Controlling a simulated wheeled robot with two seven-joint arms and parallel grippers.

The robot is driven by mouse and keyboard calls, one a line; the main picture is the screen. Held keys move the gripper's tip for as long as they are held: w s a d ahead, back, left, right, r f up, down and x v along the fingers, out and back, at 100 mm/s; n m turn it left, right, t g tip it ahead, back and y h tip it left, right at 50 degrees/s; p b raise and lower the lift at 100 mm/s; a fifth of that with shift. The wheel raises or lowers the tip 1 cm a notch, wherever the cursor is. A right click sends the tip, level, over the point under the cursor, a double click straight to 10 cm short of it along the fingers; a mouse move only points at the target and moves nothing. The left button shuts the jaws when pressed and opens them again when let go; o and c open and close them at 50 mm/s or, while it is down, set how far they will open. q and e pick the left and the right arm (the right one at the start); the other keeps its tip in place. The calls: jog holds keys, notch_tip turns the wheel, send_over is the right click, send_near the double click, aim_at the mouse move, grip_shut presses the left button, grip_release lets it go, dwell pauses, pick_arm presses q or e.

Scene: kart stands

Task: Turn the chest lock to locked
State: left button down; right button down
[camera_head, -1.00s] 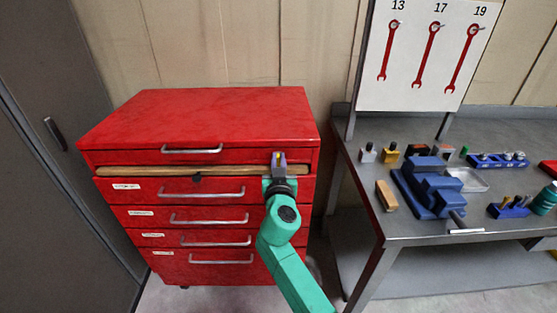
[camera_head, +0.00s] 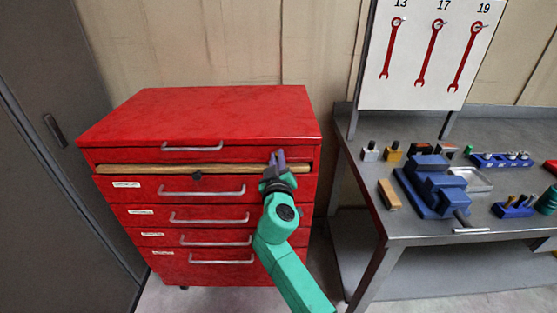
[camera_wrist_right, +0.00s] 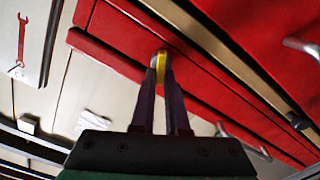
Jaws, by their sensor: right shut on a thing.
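The red chest (camera_head: 215,115) stands upright with its lock at the upper right of the front, mostly hidden behind my right gripper (camera_head: 278,158) in the head view. In the right wrist view, a small yellow and silver lock piece (camera_wrist_right: 160,63) sits on the red front, between the tips of my right gripper (camera_wrist_right: 163,78). The fingers are shut on it and look tilted in the head view. The lock's exact angle cannot be read. My left gripper is not in view.
A wooden strip (camera_head: 135,169) runs across the chest below the top drawer, with a dark knob (camera_head: 197,176) on it. Drawers with metal handles (camera_head: 202,192) lie below. A steel workbench (camera_head: 420,237) with a blue vise (camera_head: 437,185) and several small tools stands to the right.

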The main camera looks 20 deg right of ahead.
jog(key=n, duration=0.5)
jog(key=shift+w+a+f+n, duration=0.1)
jog(key=shift+a+f+n, duration=0.15)
jog(key=shift+n, duration=0.05)
jog(key=shift+a+f+n+p, duration=0.15)
jog(key=shift+n+p, duration=0.15)
jog(key=shift+n, duration=0.8)
jog(key=shift+d+f+n+p, duration=0.15)
jog(key=shift+n+p, duration=0.15)
jog(key=shift+n, duration=0.8)
jog(key=shift+a+f+n+p, duration=0.15)
jog(key=shift+n+p, duration=0.15)
jog(key=shift+n, duration=0.8)
jog(key=c, duration=0.9)
grip_release()
